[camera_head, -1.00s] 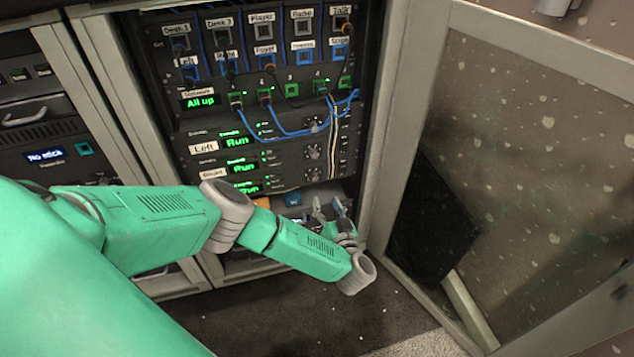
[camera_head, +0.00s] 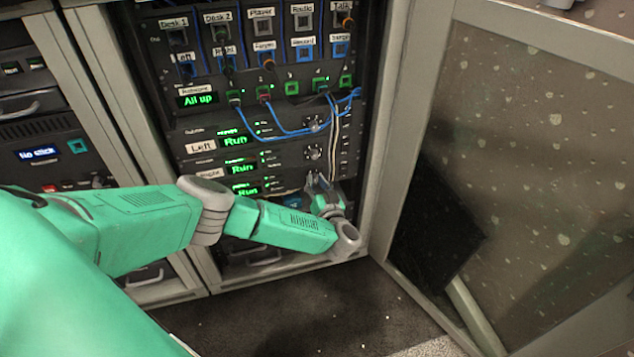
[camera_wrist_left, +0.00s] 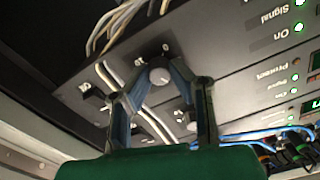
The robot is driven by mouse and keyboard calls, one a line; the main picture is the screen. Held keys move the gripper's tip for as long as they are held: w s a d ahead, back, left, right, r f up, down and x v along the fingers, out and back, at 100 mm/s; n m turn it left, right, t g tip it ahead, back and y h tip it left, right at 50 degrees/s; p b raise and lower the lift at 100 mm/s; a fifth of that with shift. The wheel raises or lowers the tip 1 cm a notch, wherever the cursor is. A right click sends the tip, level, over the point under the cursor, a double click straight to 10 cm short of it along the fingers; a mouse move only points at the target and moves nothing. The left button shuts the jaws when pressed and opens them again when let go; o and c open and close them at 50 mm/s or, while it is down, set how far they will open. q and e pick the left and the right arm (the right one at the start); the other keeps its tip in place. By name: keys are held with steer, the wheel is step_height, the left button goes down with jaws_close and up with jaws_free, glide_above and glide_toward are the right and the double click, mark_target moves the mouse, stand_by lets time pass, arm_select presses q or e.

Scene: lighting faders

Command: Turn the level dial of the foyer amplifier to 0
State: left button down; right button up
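The rack's lower part holds stacked amplifier units with green "Run" displays; the lowest display (camera_head: 246,189) is partly covered by my arm. Its name label is hidden, so I cannot read "foyer". My left gripper (camera_head: 319,184) is at the right of this lowest unit, in front of where its dial sits. In the left wrist view a grey round dial (camera_wrist_left: 160,73) sits between the fingertips of my left gripper (camera_wrist_left: 159,76). The fingers are spread, one on each side of the dial; I cannot tell whether they touch it. The dial's setting is not readable. My right gripper is not in view.
Two similar dials, an upper one (camera_head: 314,122) and a lower one (camera_head: 313,152), sit just above my gripper. Pale cables (camera_head: 335,135) hang close to the dials' right. Blue cables (camera_head: 290,134) loop above. An open glazed door (camera_head: 520,170) stands to the right.

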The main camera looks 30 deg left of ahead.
arm_select(q)
steer(key=shift+a, duration=0.1)
steer(key=shift+w, duration=0.1)
steer(key=shift+r+n+p, duration=0.15)
steer(key=shift+n+p, duration=0.3)
steer(key=shift+n, duration=0.15)
steer(key=shift+n+p, duration=0.35)
steer(key=shift+n, duration=1.55)
steer(key=n, duration=0.8)
steer(key=n+b, duration=0.1)
steer(key=n, duration=0.1)
steer(key=shift+f+n, duration=0.25)
steer(key=shift+n, duration=0.15)
steer(key=n+b, duration=0.1)
steer(key=n, duration=0.4)
steer(key=shift+n, duration=0.3)
